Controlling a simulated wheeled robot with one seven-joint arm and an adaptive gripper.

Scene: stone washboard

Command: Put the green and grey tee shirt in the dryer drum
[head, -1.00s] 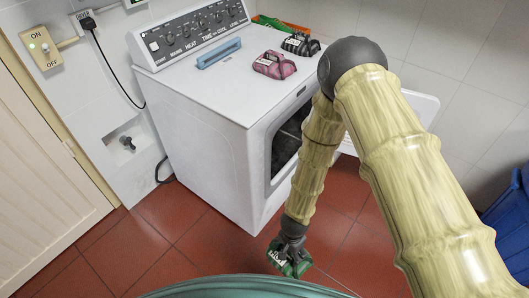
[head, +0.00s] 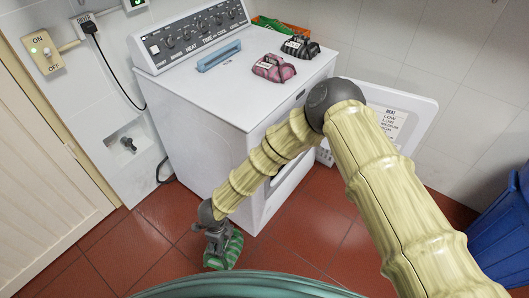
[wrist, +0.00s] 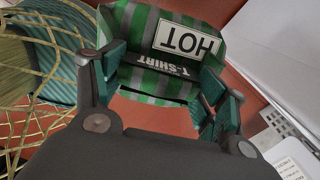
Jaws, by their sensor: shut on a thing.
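The green and grey tee shirt (head: 224,251) is a folded striped bundle with a white "HOT" label. It also shows in the wrist view (wrist: 148,84), between the fingers. My gripper (head: 222,240) is shut on the tee shirt and holds it low in front of the dryer, left of its front face. In the wrist view my gripper's two fingers (wrist: 160,85) press on the bundle's sides. The white dryer (head: 210,125) stands behind my arm. Its door (head: 405,112) hangs open to the right. My arm hides most of the drum opening.
A pink bundle (head: 274,68), a dark grey bundle (head: 300,46) and a blue bar (head: 219,55) lie on the dryer top. An orange-edged green tray (head: 273,25) is behind. A blue bin (head: 505,225) stands at right. A teal striped basket (wrist: 45,55) is close by.

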